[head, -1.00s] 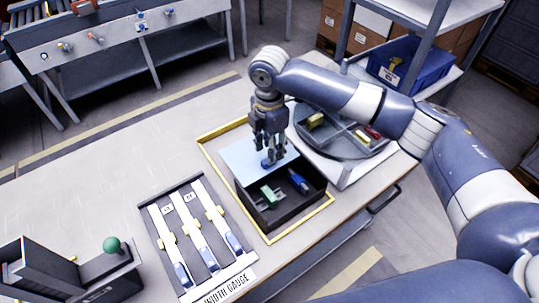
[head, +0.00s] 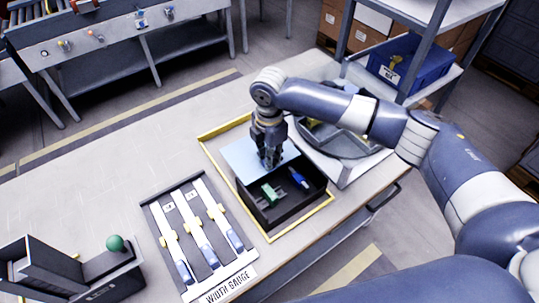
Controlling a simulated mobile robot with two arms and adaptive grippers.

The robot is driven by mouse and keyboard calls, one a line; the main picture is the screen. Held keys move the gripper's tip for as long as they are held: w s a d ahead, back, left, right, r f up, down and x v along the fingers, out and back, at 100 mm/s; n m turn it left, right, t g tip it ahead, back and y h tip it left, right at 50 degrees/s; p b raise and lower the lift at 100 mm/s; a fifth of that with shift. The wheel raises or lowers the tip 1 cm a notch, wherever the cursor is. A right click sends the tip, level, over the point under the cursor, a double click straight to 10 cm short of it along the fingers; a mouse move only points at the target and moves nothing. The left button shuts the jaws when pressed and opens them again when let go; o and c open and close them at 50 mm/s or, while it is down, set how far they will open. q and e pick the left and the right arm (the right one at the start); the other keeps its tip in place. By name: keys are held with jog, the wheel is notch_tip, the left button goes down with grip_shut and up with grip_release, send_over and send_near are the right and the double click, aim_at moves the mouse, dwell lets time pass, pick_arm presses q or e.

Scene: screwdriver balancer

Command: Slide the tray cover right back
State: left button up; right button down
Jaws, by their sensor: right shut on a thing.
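The black tray (head: 270,215) stands inside a yellow outline on the bench. Its light blue cover (head: 243,155) lies over the back part of the tray. The front part is uncovered and shows a green piece (head: 271,193) and a blue piece (head: 298,178) inside. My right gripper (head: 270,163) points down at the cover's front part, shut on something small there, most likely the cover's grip. The fingers hide what they hold. My left gripper is not in view.
A width gauge board (head: 200,235) with several sliders lies left of the tray. A round divided turntable (head: 350,146) stands behind right, partly under my right arm. A dark fixture with a green knob (head: 114,243) is at front left. The bench's left middle is clear.

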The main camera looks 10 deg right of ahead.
jog(key=shift+w+a, duration=0.2)
jog(key=shift+w, duration=0.3)
jog(key=shift+w+a, duration=0.15)
jog(key=shift+w, duration=0.3)
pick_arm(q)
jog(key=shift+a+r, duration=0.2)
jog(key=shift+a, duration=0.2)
pick_arm(e)
jog(key=c, duration=1.5)
grip_release()
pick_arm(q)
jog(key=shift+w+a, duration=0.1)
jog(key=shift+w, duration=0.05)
pick_arm(e)
jog(key=shift+r, duration=0.1)
notch_tip(320, 180, up, 12)
jog(key=shift+f, duration=0.1)
